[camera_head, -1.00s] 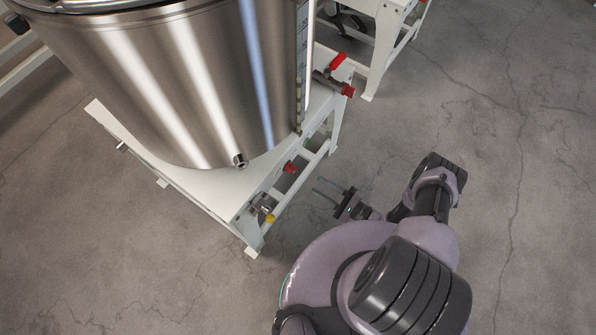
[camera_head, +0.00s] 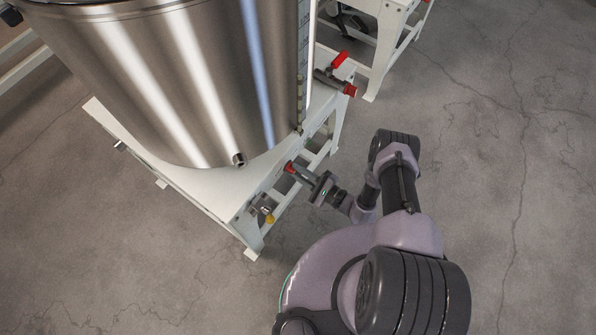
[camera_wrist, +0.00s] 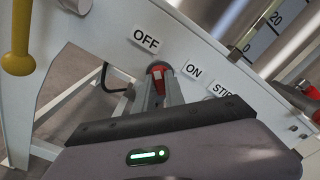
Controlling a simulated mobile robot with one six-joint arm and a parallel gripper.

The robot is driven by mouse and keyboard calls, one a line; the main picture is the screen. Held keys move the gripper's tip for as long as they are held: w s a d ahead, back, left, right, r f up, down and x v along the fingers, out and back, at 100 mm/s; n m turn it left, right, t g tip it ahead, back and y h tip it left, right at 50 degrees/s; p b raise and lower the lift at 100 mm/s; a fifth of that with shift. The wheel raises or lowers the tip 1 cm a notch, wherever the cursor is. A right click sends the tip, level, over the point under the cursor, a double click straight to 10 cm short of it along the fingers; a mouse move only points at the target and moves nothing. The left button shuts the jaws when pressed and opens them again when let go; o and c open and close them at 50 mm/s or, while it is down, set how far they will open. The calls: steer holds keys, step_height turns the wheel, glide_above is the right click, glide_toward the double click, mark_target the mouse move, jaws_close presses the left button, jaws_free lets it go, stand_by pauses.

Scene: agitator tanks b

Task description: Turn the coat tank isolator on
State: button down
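The isolator is a red rotary knob (camera_wrist: 157,69) on the tank stand's white panel, between an OFF label (camera_wrist: 146,39) and an ON label (camera_wrist: 194,69). In the head view the red knob (camera_head: 290,167) is on the stand's side, at my fingertips. My gripper (camera_wrist: 160,82) points at the panel, its two grey fingers close together on either side of the knob and apparently shut on it. The fingers hide part of the knob, so its exact setting is unclear. The steel tank (camera_head: 170,80) stands above.
A STIR label (camera_wrist: 221,90) is right of ON. A yellow handle (camera_wrist: 18,50) sticks out at the left; it also shows in the head view (camera_head: 270,218). A red-handled valve (camera_head: 338,60) is farther back. Open floor lies to the right.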

steer(key=shift+m, duration=0.3)
steer(key=m+b, duration=0.5)
steer(key=m, duration=1.2)
steer(key=shift+m, duration=0.3)
stand_by(0.6)
steer(key=c, duration=1.4)
jaws_free()
